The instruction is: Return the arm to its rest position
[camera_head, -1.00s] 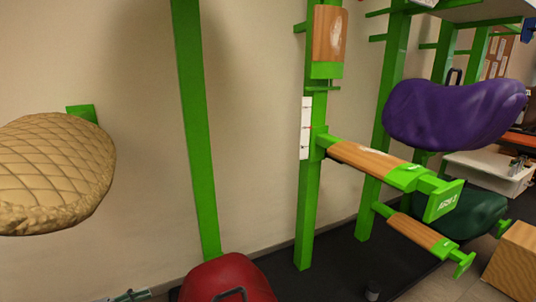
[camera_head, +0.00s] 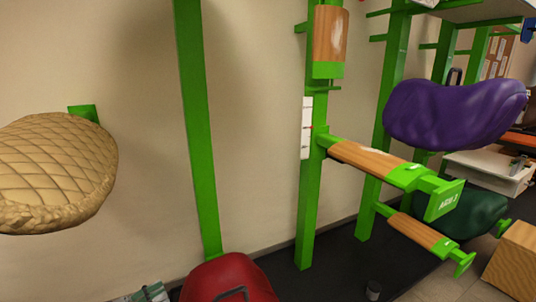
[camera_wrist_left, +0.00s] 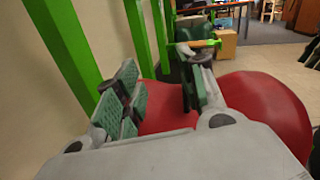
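My left gripper (camera_head: 149,293) shows only partly at the bottom edge of the head view, left of the red saddle. In the left wrist view its two green-padded fingers (camera_wrist_left: 158,85) stand apart with nothing between the tips. The red saddle (camera_head: 230,280) is low in the head view, its lower part cut off by the frame. In the left wrist view the red saddle (camera_wrist_left: 262,105) lies behind and beyond the fingers; whether they touch it I cannot tell. My right gripper is in neither view.
A tan quilted saddle (camera_head: 55,170) is at the left. A green post (camera_head: 197,130) rises behind the red saddle. A second post (camera_head: 309,200) carries wood-topped arms (camera_head: 370,160). A purple saddle (camera_head: 452,113), dark green saddle (camera_head: 475,217) and wooden box (camera_head: 513,260) are at right.

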